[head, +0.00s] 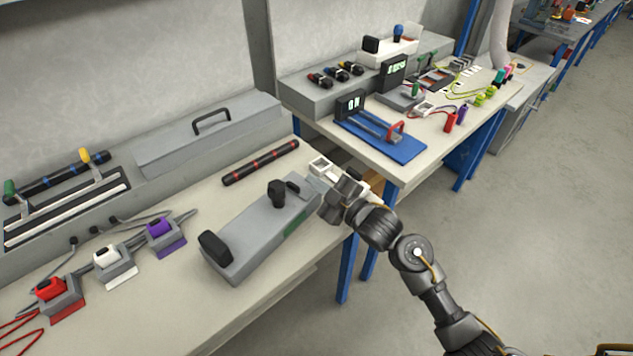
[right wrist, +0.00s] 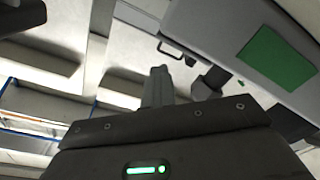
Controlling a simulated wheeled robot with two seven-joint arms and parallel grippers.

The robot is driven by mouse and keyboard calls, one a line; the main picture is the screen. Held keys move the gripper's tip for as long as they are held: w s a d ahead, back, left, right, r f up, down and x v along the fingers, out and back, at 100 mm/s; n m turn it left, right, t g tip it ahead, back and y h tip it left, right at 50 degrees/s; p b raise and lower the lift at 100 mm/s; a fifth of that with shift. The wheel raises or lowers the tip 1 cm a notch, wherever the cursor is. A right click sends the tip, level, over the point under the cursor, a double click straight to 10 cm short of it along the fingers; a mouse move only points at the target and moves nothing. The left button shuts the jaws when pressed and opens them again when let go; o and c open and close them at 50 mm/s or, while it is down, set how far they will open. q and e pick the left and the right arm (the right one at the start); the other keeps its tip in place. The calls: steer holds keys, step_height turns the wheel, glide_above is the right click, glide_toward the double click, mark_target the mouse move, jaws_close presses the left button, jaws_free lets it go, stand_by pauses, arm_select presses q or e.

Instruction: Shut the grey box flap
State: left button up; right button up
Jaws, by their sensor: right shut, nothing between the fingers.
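A long grey box (head: 225,140) stands at the back of the left bench in the head view. Its sloped grey flap (head: 165,150) has a black handle (head: 211,121); I cannot tell how far the flap is from fully shut. My right gripper (head: 334,203) is at the bench's right end, beside the grey unit and well to the right of the long box. In the right wrist view its fingers (right wrist: 158,84) are together and empty. A handle (right wrist: 171,48) shows beyond them. My left gripper is not in view.
A grey unit with black knobs (head: 262,229) and a green panel (right wrist: 277,59) stands at the bench front, close to my right gripper. A black rod with red bands (head: 260,162) lies behind it. Coloured plugs (head: 165,233) stand at left. A second bench (head: 450,140) is beyond a gap.

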steer(key=o, duration=0.9)
steer(key=shift+o, duration=0.2)
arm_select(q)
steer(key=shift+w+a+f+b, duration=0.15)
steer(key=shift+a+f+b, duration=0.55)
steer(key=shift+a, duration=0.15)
arm_select(e)
steer(key=v, duration=1.1)
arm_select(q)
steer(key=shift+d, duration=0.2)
